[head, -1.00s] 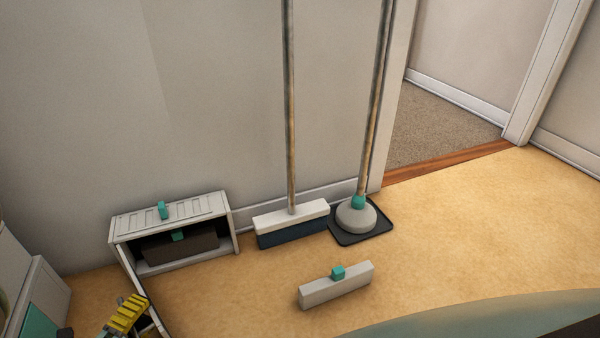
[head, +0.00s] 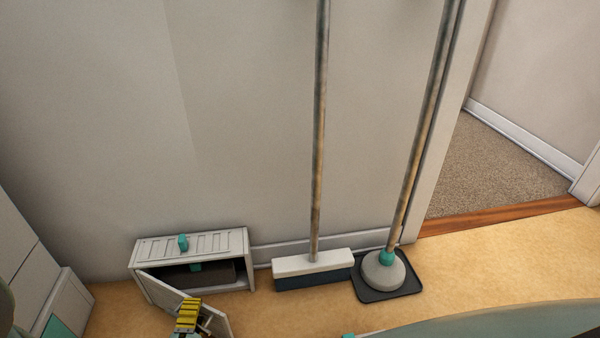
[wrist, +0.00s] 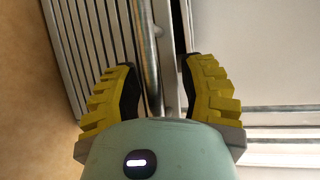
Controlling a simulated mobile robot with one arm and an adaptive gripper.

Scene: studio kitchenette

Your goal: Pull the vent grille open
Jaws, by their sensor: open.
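The vent grille (head: 212,317) is a pale door on the left side of a low white housing (head: 190,246) by the wall. It stands ajar, swung out toward me, and the dark inside shows. In the wrist view its slatted face (wrist: 88,50) fills the left. A round metal bar handle (wrist: 147,50) runs along it near the free edge. My gripper (head: 189,304) is at the grille's outer part. In the wrist view its yellow fingers (wrist: 158,75) are apart, with the bar and the door edge between them. Whether either finger touches is unclear.
A dark block with a teal knob (head: 195,267) sits inside the housing. Another teal knob (head: 183,242) is on top. A white cabinet (head: 65,303) is at left.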

